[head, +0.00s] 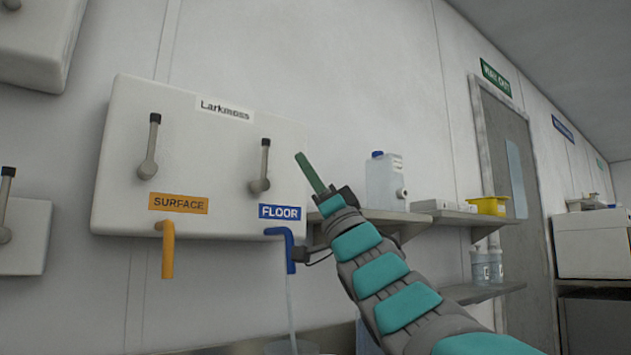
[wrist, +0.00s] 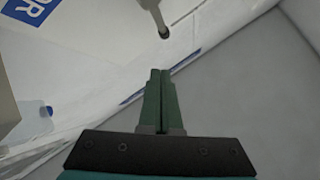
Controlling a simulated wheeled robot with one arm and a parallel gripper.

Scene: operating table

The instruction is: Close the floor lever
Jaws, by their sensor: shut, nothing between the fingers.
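The floor lever (head: 262,168) is on the right of a white wall box (head: 205,135), above the blue FLOOR label (head: 280,212). Its dark-tipped handle points up, leaning slightly right. A lever handle with a dark end (wrist: 155,15) shows at the top of the wrist view, ahead of the fingers. My gripper (head: 302,160) is shut and empty, to the right of the floor lever and apart from it in the picture. Its green fingers also show together in the wrist view (wrist: 160,75). A pale stream (head: 290,305) runs down from the blue spout (head: 288,248).
The surface lever (head: 150,150) also points up, above an orange SURFACE label (head: 178,203) and orange spout (head: 167,250). A shelf (head: 390,217) with a blue-capped jug (head: 384,182) and a yellow tub (head: 488,206) is behind my arm.

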